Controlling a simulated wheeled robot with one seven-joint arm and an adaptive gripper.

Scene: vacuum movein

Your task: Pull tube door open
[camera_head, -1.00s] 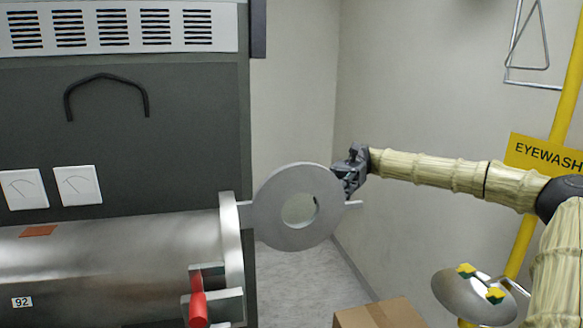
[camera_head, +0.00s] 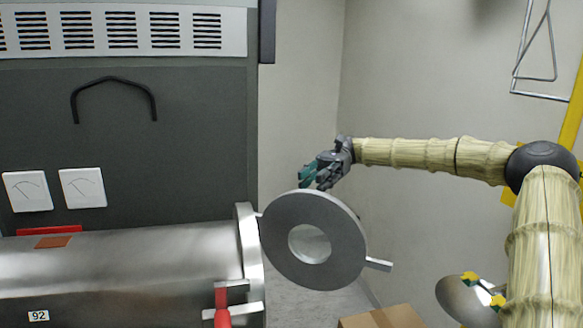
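The tube door (camera_head: 281,240) is a round grey metal disc with a hole in its middle. It stands swung out to the right of the steel tube (camera_head: 150,262), joined at the tube's flanged end. A short handle tab (camera_head: 378,265) sticks out from its right edge. My gripper (camera_head: 309,177) is just above the door's top edge, its fingers pointing left and down. Its fingers look parted with nothing between them. I cannot tell whether a fingertip touches the rim.
A red-handled clamp (camera_head: 222,308) sits at the tube's end. A dark cabinet (camera_head: 190,130) with gauges stands behind the tube. A cardboard box (camera_head: 385,317) is on the floor below. An eyewash bowl (camera_head: 466,302) and yellow pole (camera_head: 573,120) are at right.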

